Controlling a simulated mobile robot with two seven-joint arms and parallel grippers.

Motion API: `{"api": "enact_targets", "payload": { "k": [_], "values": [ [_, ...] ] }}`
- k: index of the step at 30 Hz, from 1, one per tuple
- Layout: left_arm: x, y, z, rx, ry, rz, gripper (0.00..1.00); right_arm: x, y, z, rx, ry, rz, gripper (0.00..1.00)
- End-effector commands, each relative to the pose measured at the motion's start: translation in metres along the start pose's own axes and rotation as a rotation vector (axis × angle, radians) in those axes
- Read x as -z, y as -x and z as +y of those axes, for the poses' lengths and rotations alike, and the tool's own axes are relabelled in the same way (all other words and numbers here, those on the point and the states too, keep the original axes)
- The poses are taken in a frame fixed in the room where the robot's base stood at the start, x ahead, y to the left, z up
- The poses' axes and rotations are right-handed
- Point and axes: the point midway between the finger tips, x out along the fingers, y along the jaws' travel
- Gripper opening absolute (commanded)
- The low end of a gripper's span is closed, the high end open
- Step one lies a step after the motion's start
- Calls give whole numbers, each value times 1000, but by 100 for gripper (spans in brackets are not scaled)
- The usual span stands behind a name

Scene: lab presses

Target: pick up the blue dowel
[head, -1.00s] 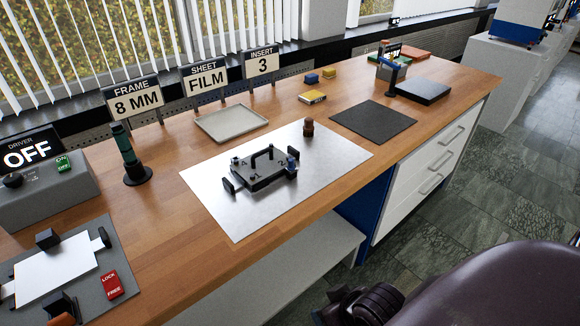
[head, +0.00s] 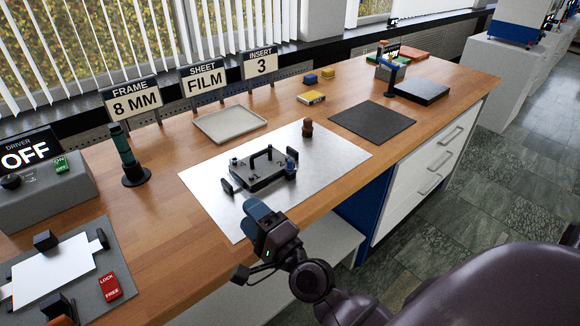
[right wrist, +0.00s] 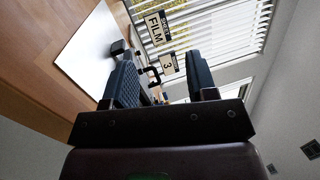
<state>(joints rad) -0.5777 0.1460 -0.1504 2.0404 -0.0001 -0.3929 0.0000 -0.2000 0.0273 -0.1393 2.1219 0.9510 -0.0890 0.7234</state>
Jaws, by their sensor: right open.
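The blue dowel appears to be the small blue upright piece (head: 291,164) at the right end of the black fixture (head: 262,176), which stands on the bright metal sheet (head: 215,195). It is small in the head view, so its exact seating cannot be told. My right gripper (head: 257,211) is at the sheet's front edge, nearer to me than the fixture and apart from it. In the right wrist view, my right gripper (right wrist: 162,80) has its two dark pads apart, with part of the black fixture visible between them. I cannot make out the dowel there. My left gripper is not in view.
A brown knob-like piece (head: 307,128) stands at the sheet's back. Behind are a grey tray (head: 230,124) and signs. A dark mat (head: 373,121) lies to the right. A green-black post (head: 128,158) and the driver box (head: 45,190) stand left. Bare wood (head: 160,220) is free between.

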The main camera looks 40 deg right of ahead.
Motion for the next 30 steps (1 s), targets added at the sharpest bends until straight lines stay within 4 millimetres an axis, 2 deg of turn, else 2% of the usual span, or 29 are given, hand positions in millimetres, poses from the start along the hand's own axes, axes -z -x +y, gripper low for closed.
{"api": "enact_targets", "payload": {
  "k": [3,7,11,15,21,26,30],
  "values": [
    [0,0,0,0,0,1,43,19,-19,-12,147,-251,139,52],
    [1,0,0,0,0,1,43,45,-30,-17,295,-526,301,52],
    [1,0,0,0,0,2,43,69,-36,-10,432,-788,475,52],
    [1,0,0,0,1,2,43,88,-36,7,552,-1018,655,52],
    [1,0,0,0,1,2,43,99,-32,27,651,-1194,825,52],
    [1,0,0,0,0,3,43,104,-32,33,678,-1238,875,52],
    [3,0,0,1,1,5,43,120,-41,33,682,-1240,879,52]
  ]
}}
